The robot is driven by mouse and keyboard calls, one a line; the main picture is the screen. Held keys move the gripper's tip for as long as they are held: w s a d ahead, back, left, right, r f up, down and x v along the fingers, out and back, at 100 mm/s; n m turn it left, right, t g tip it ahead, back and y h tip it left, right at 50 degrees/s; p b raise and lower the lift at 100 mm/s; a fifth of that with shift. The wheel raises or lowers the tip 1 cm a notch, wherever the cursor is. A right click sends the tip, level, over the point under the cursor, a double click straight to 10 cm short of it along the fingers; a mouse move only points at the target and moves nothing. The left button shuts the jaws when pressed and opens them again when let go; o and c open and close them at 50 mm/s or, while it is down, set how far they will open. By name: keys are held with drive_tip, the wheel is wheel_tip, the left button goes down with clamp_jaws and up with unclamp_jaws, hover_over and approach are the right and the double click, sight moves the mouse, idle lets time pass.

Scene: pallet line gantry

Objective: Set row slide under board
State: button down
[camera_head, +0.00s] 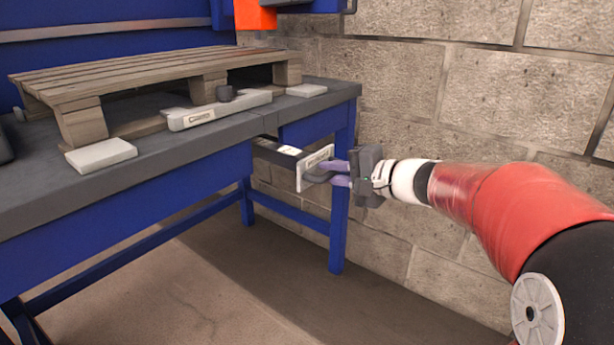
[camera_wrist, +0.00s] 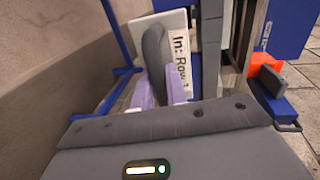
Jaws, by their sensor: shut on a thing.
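The row slide (camera_head: 301,176) has a pale front plate with a printed label and a dark body that sticks out from under the grey bench top (camera_head: 210,124). In the wrist view its front plate (camera_wrist: 178,24) reads "In: Row", with the last character hard to read. My gripper (camera_head: 328,172) is shut on the slide's grey handle. In the wrist view the handle (camera_wrist: 154,55) stands between my pale purple fingers (camera_wrist: 165,88). The slide's rear is hidden under the bench top.
A wooden pallet (camera_head: 140,74) stands on the bench, with a pale labelled bar (camera_head: 190,118) carrying a dark knob at its front. Pale flat blocks (camera_head: 100,155) lie by the pallet. A blue bench leg (camera_head: 338,220) is close behind the slide. A brick wall (camera_head: 470,110) stands behind my arm.

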drive_tip(key=f+b+v, duration=0.1)
drive_tip(key=v, duration=0.5)
drive_tip(key=shift+s+d+f+b, duration=0.25)
drive_tip(key=shift+s+d+b, duration=0.05)
drive_tip(key=shift+d+b, duration=0.1)
drive_tip(key=c, duration=1.8)
unclamp_jaws()
drive_tip(key=shift+c, duration=0.2)
drive_tip(key=shift+o, duration=0.4)
drive_tip(key=shift+s+d, duration=0.1)
drive_tip(key=shift+d, duration=0.05)
drive_tip(key=shift+r, duration=0.1)
drive_tip(key=v, duration=0.7)
drive_tip(key=shift+s+d+p, duration=0.2)
drive_tip(key=shift+d+p, duration=0.1)
drive_tip(key=shift+p, duration=0.1)
